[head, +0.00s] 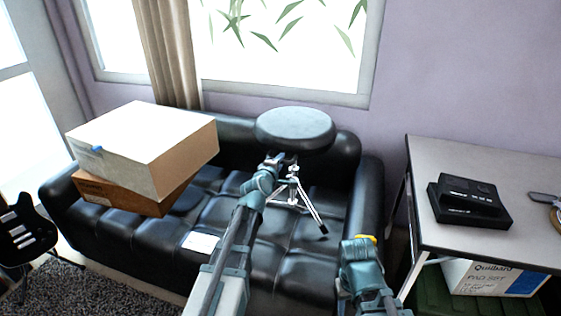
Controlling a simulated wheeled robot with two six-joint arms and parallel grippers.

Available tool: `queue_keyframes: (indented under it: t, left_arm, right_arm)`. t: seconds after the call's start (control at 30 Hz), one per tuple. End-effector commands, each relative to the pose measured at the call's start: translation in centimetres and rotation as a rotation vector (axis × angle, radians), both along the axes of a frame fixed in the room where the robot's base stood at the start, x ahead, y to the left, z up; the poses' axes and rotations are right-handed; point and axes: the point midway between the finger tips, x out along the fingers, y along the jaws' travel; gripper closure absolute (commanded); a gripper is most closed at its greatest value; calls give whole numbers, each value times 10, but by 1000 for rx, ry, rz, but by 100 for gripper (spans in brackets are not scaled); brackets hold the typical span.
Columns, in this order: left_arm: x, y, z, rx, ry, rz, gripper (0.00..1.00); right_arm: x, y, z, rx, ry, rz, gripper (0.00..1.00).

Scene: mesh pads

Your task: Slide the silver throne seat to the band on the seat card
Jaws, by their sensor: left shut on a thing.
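The drum throne has a round black seat (295,130) on a silver post and tripod legs (294,192). It stands upright on the black sofa, near its right end. My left gripper (276,159) is shut at the throne, just under the left side of the seat; my arm hides the exact contact. A small white card (201,242) lies on the front of the sofa seat, left of my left arm. Its print and any band are too small to read. My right gripper (361,246) is low by the sofa's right arm; its fingers cannot be made out.
Two stacked boxes, a white-topped one (140,140) and a brown one (118,193), fill the sofa's left part. A grey table (430,160) with a black device (468,200) stands right. A black guitar (25,232) is far left. A yellow bit (366,238) shows at my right gripper.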

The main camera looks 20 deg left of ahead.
Motion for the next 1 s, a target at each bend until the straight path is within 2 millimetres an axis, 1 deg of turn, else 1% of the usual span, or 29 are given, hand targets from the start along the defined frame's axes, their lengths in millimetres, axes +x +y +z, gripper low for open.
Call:
queue_keyframes:
  t: [0.07,0.17,0.4,0.5,0.83,0.87,0.9,1.0]
  left_arm:
    - [-1,0,1,0,2,-1,100]
    - [-1,0,7,0,1,0,100]
    - [0,1,39,-1,-5,3,100]
    - [0,1,48,-1,-5,3,100]
    - [0,1,46,-1,-5,3,100]
    - [0,1,46,-1,-5,3,75]
    - [0,1,46,0,-4,3,68]
    - [0,1,45,-1,-3,2,51]
  right_arm:
    - [0,0,1,0,0,0,50]
    - [0,0,7,0,0,0,50]
    - [0,0,38,0,0,0,50]
    - [0,0,47,0,0,0,50]
    - [0,0,45,0,0,0,50]
    - [0,0,45,0,0,0,50]
    - [0,0,45,0,0,0,50]
    - [0,0,44,0,0,0,50]
